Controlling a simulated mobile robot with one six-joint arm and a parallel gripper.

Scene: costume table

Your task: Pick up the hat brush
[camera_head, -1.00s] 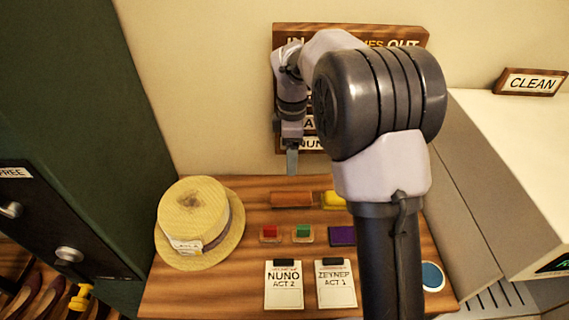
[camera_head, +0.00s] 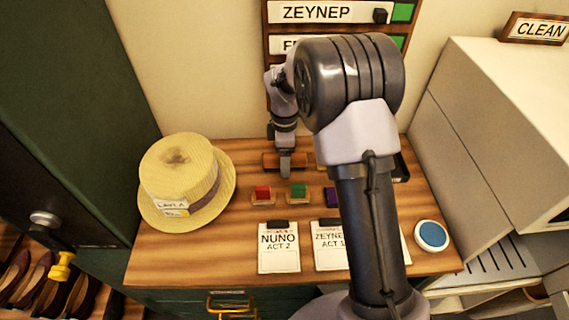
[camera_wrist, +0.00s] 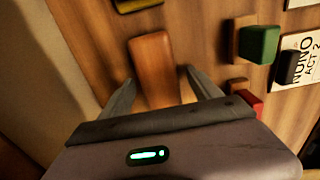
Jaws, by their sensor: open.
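The hat brush appears to be the brown wooden bar (camera_head: 270,160) lying at the back of the table, near the wall; its bristles are not visible. In the wrist view the brown bar (camera_wrist: 153,62) extends between my two fingers. My gripper (camera_head: 285,172) is open over the bar, pointing down, with one finger on each side of it in the wrist view (camera_wrist: 160,80). I cannot tell whether the fingers touch the bar. My gripper hides part of the bar in the head view.
A straw hat (camera_head: 180,170) stands at the left. Red (camera_head: 263,192), green (camera_head: 298,190) and purple (camera_head: 332,196) blocks sit in front of the bar. Name cards (camera_head: 278,250) and a blue round pad (camera_head: 432,235) lie nearer the front. A yellow object (camera_wrist: 137,4) is beside the bar.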

